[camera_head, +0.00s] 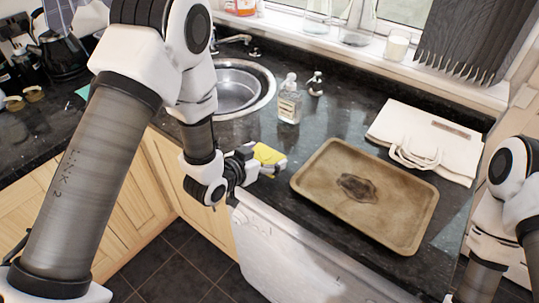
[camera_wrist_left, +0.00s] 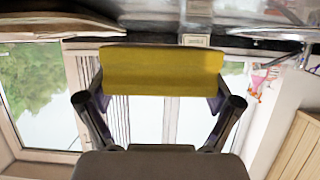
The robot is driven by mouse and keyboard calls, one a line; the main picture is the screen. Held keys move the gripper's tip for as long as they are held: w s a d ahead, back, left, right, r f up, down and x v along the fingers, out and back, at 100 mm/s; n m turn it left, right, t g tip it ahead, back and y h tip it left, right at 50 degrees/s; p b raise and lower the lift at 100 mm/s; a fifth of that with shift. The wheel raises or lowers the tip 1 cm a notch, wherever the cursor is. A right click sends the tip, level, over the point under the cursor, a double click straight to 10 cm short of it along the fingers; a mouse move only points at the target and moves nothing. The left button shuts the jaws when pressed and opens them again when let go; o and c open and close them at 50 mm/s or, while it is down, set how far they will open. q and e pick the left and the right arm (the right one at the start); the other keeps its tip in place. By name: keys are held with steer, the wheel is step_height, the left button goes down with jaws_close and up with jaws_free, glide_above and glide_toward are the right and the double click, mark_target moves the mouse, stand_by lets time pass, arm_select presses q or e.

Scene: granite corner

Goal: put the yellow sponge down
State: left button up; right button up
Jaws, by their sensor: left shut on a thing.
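The yellow sponge (camera_head: 268,154) is held in my left gripper (camera_head: 262,163), near the front edge of the dark granite counter (camera_head: 322,106). In the left wrist view the sponge (camera_wrist_left: 162,70) spans the space between the two fingers of my left gripper (camera_wrist_left: 160,100), which are shut on its ends. I cannot tell from the head view whether the sponge touches the counter. My right arm shows at the right edge of the head view, but its gripper is out of view.
A brown tray (camera_head: 418,210) with a dark stain lies right of the sponge. A folded cream bag (camera_head: 432,135) lies behind it. A clear soap bottle (camera_head: 289,103) and a smaller bottle (camera_head: 316,84) stand behind the sponge. The round sink (camera_head: 238,88) is at the back left.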

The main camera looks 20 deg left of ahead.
mark_target(263, 151)
arm_select(q)
steer(key=w, duration=0.2)
steer(key=w+p, duration=0.1)
steer(key=shift+w+a+f, duration=0.1)
steer(key=shift+w+f, duration=0.25)
steer(key=shift+f, duration=0.05)
step_height(263, 151, down, 3)
steer(key=shift+s+r+p, duration=0.1)
steer(key=shift+r+p, duration=0.05)
steer(key=shift+p, duration=0.35)
steer(key=shift+f, duration=0.3)
steer(key=shift+f+b, duration=0.1)
steer(key=shift+b, duration=0.2)
steer(key=o, duration=0.6)
steer(key=shift+o, duration=0.2)
